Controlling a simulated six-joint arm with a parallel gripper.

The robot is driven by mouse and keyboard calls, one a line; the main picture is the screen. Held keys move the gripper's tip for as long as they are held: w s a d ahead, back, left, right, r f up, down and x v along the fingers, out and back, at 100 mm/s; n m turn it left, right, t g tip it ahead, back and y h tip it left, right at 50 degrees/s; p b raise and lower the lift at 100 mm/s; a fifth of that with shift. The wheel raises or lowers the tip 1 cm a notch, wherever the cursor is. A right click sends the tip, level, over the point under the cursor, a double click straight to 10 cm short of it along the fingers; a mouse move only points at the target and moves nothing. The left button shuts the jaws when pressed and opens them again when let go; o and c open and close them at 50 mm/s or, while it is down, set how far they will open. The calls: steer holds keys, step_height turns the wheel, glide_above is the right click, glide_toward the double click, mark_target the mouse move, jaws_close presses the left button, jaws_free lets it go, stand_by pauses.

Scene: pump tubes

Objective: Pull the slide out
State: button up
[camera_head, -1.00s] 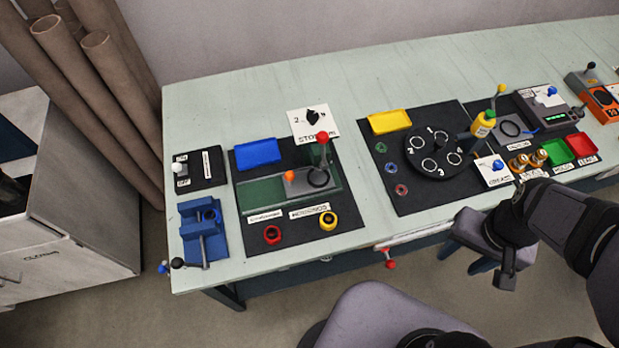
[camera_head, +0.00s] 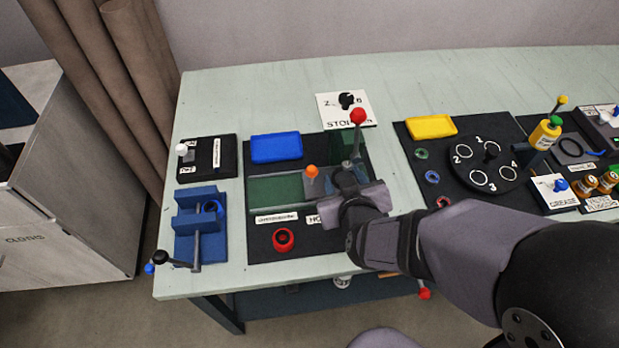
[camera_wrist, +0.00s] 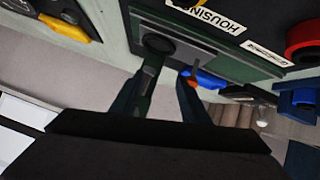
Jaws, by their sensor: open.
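The slide is a grey plate (camera_head: 319,190) with an orange knob (camera_head: 311,171), set in a green base (camera_head: 275,190) on a black mat. The orange knob also shows in the wrist view (camera_wrist: 192,84), partly hidden by the right-hand finger. My gripper (camera_head: 348,180) is over the right part of the slide, just right of the orange knob, and hides the dark round recess there. In the wrist view my gripper (camera_wrist: 170,82) is open, with nothing clearly between its fingers. The dark recess (camera_wrist: 158,43) lies beyond the left-hand fingertip. I cannot tell whether a finger touches the knob.
A lever with a red ball (camera_head: 358,116) stands close behind my gripper. A blue tray (camera_head: 275,148) lies behind the green base. A red ring (camera_head: 283,239) is on the mat's front part, and a blue vise (camera_head: 200,225) stands to the left.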

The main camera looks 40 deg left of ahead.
mark_target(312, 175)
steer(key=s+a+b, duration=0.1)
steer(key=s+a+f+n+y+b, duration=0.1)
steer(key=a, duration=0.1)
steer(key=a+f+n+t, duration=0.1)
steer(key=a, duration=0.1)
steer(key=shift+s+y+b, duration=0.4)
steer(key=shift+w+a+f+n+b, duration=0.2)
steer(key=shift+a+f+n+b, duration=0.1)
steer(key=shift+a+n+b, duration=0.15)
steer(key=shift+a+y, duration=0.2)
steer(key=shift+y, duration=0.1)
steer(key=shift+x, duration=3.7)
